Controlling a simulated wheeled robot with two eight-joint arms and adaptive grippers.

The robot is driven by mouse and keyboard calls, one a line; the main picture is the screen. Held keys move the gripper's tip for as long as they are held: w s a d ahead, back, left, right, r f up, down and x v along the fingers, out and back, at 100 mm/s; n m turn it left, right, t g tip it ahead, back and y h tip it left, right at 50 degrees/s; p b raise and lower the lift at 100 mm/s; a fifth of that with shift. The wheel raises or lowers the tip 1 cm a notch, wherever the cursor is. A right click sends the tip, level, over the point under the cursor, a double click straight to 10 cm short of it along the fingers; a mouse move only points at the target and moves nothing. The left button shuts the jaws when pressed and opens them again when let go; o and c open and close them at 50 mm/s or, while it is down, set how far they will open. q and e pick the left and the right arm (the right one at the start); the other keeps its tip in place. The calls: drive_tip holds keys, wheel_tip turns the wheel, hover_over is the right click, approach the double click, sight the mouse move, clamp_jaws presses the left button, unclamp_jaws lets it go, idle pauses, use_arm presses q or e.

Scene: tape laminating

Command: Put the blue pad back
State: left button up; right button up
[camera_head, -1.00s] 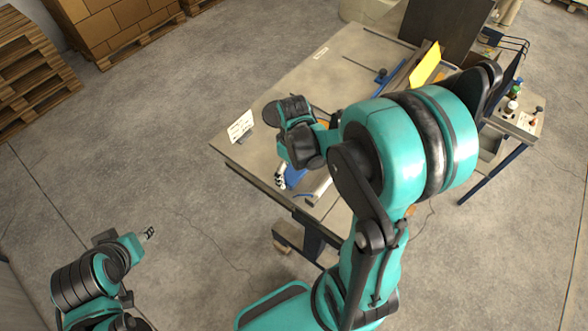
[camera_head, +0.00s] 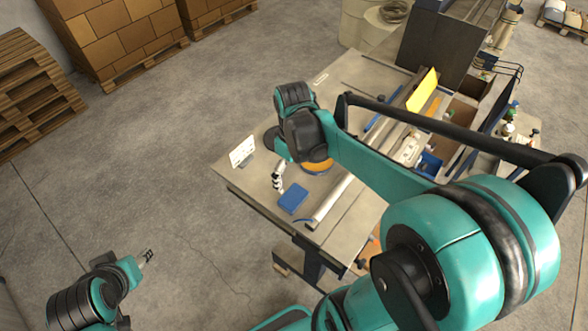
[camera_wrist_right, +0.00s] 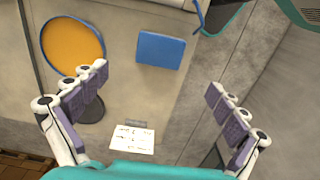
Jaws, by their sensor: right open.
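The blue pad (camera_head: 293,198) lies flat near the front edge of the grey table. It also shows in the right wrist view (camera_wrist_right: 160,50), fully uncovered. My right gripper (camera_head: 278,178) is above the table, just behind the pad in the head view. In the wrist view its fingers (camera_wrist_right: 158,84) are spread wide with nothing between them, and the pad shows beyond the tips. My left gripper (camera_head: 148,256) is low at the left, away from the table; its fingers are too small to judge.
A white printed card (camera_head: 243,151) stands at the table's left edge. A pale roll (camera_head: 330,202) lies right of the pad. A blue bin (camera_head: 428,165) and a yellow board (camera_head: 422,91) are farther right.

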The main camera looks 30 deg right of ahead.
drive_tip(key=s+a+r+m+t, duration=0.3)
drive_tip(key=s+a+m+t, duration=0.1)
drive_tip(key=a+t, duration=0.3)
drive_tip(key=shift+s+r+m, duration=0.15)
drive_tip(key=shift+s+m, duration=0.15)
drive_tip(key=shift+s, duration=0.1)
